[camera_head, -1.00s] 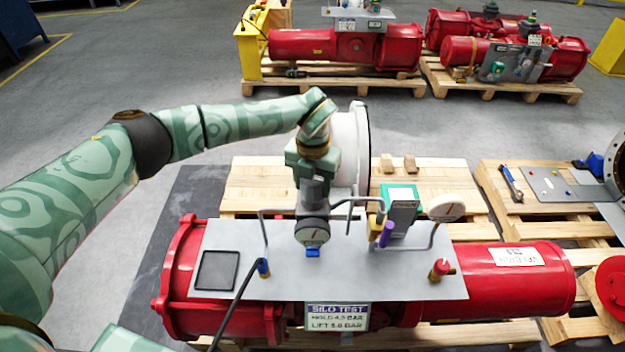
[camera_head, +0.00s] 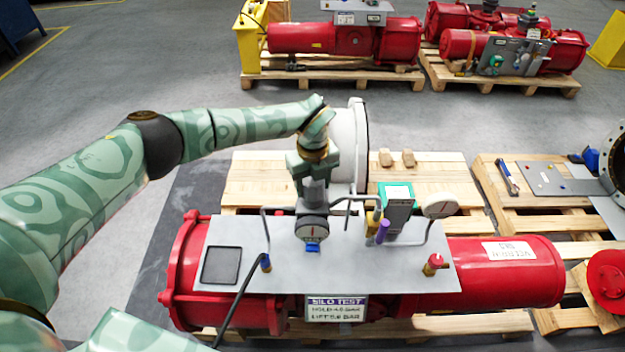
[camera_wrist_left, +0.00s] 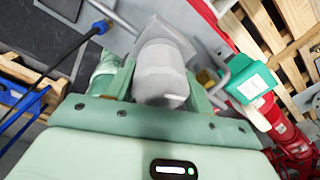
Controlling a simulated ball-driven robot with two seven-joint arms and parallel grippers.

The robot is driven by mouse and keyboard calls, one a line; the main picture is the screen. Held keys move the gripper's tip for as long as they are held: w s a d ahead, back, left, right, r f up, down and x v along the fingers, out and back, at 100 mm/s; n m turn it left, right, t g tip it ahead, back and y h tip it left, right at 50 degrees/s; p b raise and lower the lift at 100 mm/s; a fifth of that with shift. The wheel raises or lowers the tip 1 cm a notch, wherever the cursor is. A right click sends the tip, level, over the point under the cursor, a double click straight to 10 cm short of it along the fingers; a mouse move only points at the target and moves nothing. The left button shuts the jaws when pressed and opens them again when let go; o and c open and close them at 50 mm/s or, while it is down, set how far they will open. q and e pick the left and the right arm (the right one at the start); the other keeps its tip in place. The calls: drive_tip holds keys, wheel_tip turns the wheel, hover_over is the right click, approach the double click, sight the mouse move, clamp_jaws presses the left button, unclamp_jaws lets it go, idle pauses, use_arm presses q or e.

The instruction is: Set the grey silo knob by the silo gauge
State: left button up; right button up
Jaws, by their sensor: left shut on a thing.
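The grey silo knob (camera_head: 314,190) tops the grey regulator body on the light grey panel (camera_head: 365,275). My left gripper (camera_head: 314,177) is above it with its jaws shut around it. In the left wrist view the knob (camera_wrist_left: 160,72) sits as a pale grey cylinder between my left gripper's green fingers (camera_wrist_left: 152,85). A round white gauge (camera_head: 312,230) faces front just below the knob. I cannot tell which one is the silo gauge, and the readings are too small. My right gripper is not in view.
A white SILO TEST sign (camera_head: 337,308) hangs at the panel's front edge. A grey-green device (camera_head: 398,210), a purple part (camera_head: 383,231) and a red knob (camera_head: 434,263) stand to the right. Pipes and a black hose (camera_head: 240,302) run close by.

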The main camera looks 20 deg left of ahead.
use_arm(q)
drive_tip(key=shift+n, duration=0.3)
drive_tip(key=o, duration=1)
wheel_tip(320, 180, up, 16)
drive_tip(key=shift+r, duration=0.15)
